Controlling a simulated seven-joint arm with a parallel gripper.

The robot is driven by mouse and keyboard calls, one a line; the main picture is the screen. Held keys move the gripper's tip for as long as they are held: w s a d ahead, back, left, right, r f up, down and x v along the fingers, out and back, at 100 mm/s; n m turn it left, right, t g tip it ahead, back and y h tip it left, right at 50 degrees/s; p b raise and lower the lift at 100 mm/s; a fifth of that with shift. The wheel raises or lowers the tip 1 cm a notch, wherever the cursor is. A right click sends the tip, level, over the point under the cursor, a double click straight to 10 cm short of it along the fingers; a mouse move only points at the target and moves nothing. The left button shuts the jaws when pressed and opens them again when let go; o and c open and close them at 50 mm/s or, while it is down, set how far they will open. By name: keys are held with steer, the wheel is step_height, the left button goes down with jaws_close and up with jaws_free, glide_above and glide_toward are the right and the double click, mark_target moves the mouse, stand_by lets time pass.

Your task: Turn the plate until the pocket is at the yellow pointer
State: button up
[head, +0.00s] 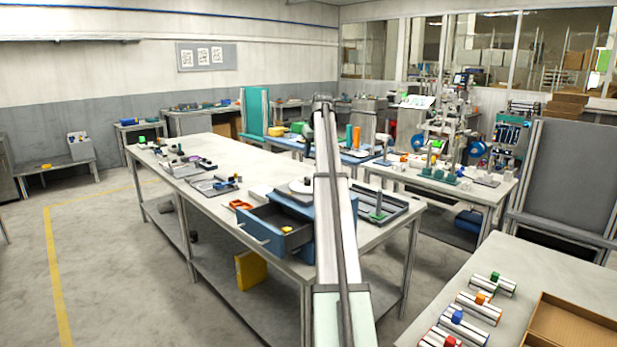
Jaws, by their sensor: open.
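A pale round plate (299,188) lies flat on top of a blue cabinet (323,222) on the long central table. My own arm link stands in front of the cabinet and covers its right part and perhaps part of the plate. The plate is small in the head view, and I cannot make out its pocket or a yellow pointer beside it. My gripper cannot be made out; the arm rises to a joint near the top middle and hides what lies behind it.
The cabinet's drawer (262,238) stands open to the left with a small yellow piece (287,230) in it. A dark tray (385,212) with a green post lies to the right. An orange part (240,205) lies on the table (215,196).

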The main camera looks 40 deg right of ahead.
mark_target(308, 178)
steer(key=x, duration=1.2)
steer(key=shift+w, duration=0.15)
jaws_close()
stand_by(0.3)
